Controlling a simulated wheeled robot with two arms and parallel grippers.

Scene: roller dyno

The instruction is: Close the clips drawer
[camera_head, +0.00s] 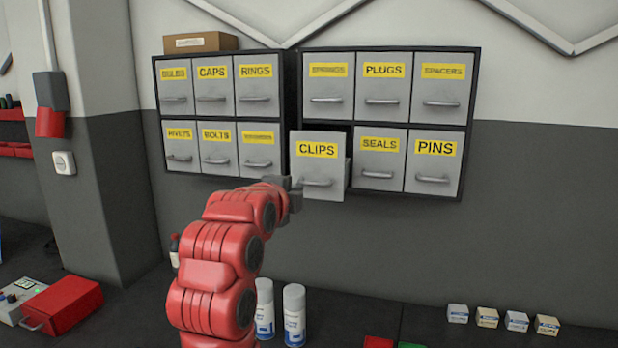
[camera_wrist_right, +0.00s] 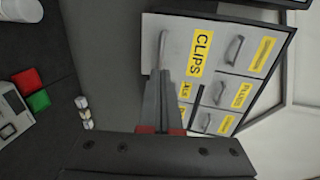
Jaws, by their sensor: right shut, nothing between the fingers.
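The clips drawer (camera_head: 321,150) is pulled out from the lower left slot of the right wall cabinet (camera_head: 296,80). It has a grey front, a yellow CLIPS label and a bar handle (camera_head: 316,183). My right gripper (camera_head: 296,184) is at the left end of that handle, shut and empty. In the right wrist view, the shut fingers (camera_wrist_right: 165,80) point at the drawer front (camera_wrist_right: 178,30), close to the handle (camera_wrist_right: 162,48). I cannot tell whether they touch it. My left gripper is not in view.
The neighbouring drawers, such as seals (camera_head: 377,157) and pins (camera_head: 434,162), look shut. A left cabinet (camera_head: 220,110) carries a cardboard box (camera_head: 200,42). Below are spray cans (camera_head: 294,315), small boxes (camera_head: 487,317) and a red case (camera_head: 62,305). The grey wall in between is clear.

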